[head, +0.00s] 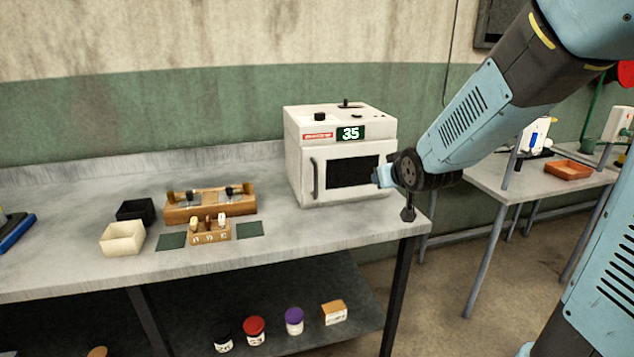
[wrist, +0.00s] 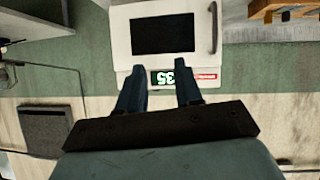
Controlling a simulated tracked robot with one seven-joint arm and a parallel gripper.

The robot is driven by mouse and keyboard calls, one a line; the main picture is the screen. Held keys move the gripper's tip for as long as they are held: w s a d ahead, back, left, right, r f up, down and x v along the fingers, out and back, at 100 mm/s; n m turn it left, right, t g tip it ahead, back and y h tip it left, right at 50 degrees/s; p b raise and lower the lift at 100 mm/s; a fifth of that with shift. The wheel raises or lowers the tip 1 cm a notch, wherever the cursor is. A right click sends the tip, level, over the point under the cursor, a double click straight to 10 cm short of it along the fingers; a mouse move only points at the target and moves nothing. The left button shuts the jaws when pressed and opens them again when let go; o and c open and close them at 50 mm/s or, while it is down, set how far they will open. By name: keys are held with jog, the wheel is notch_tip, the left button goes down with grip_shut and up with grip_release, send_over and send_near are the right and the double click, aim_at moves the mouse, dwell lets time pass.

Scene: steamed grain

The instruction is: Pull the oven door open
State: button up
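The white oven (head: 340,150) stands on the grey bench with its door (head: 307,160) shut. The door has a dark window (head: 352,172) and a vertical dark handle (head: 315,178) on its left side. My gripper (head: 380,177) is in front of the door's right part, apart from the handle. The wrist view is upside down; there the oven door (wrist: 120,35) is at the top and the handle (wrist: 213,28) to the right of my gripper (wrist: 159,68). The two fingers are spread with nothing between them.
The bench (head: 290,235) holds a wooden rack (head: 210,207), a cream box (head: 122,238) and a black box (head: 136,209) left of the oven. Several jars stand on the lower shelf (head: 340,285). Bench space before the oven is clear.

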aim_at(316, 194)
jog(key=w+a+f+n+t+y, duration=0.1)
jog(key=w+a+f+t+y, duration=0.15)
jog(key=a+f, duration=0.25)
jog(key=w+a+f+n+t+y, duration=0.1)
jog(key=w+a+f+t+y, duration=0.1)
jog(key=w+a+f+y, duration=0.3)
jog(key=shift+h, duration=0.65)
jog(key=x, duration=0.8)
jog(key=a+x, duration=0.1)
jog(key=x, duration=0.4)
jog(key=shift+s+a+f, duration=0.15)
jog(key=shift+s+f, duration=0.05)
jog(key=shift+f, duration=0.15)
jog(key=shift+c, duration=0.5)
grip_shut()
